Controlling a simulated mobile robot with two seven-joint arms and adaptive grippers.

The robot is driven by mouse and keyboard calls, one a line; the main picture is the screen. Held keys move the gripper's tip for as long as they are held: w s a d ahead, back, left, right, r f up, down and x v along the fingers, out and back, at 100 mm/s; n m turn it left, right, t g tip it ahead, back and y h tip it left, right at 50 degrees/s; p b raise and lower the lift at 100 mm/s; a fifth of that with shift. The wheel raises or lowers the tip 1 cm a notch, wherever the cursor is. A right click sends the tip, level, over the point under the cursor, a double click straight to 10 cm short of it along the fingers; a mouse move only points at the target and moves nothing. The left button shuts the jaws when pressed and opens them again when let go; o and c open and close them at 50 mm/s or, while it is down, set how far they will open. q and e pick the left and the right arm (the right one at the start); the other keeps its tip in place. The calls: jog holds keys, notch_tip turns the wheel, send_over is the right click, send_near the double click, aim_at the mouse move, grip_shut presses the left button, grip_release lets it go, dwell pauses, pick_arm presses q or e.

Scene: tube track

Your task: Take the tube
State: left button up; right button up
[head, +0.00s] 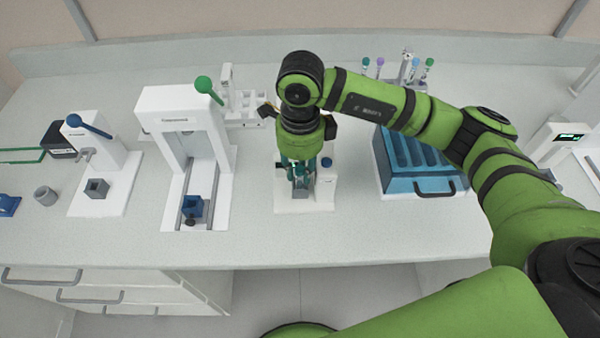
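My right gripper (300,178) points down over a small white device (305,203) in the middle of the bench. Its fingers are small and partly hidden by the wrist, so I cannot tell if they are open or shut. Something teal-green shows between or beside the fingers, just above a grey block on the device; I cannot tell whether it is a tube. Several tubes with coloured caps, among them a purple-capped tube (380,63) and a green-capped tube (429,63), stand upright at the back, partly behind my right arm. My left gripper is not in view.
Left of the gripper stand a white press with a green-knobbed lever (204,85) and a smaller one with a blue lever (90,125). A blue slotted box (425,178) stands to the right, under my arm. A white rack (240,100) stands behind. The bench front is mostly clear.

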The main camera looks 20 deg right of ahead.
jog(key=shift+f, duration=0.2)
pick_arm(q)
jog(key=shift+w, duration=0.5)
pick_arm(e)
jog(key=c, duration=0.5)
grip_shut()
notch_tip(320, 180, up, 9)
jog(key=b, duration=0.3)
jog(key=shift+w+r, duration=0.1)
jog(key=shift+r, duration=0.45)
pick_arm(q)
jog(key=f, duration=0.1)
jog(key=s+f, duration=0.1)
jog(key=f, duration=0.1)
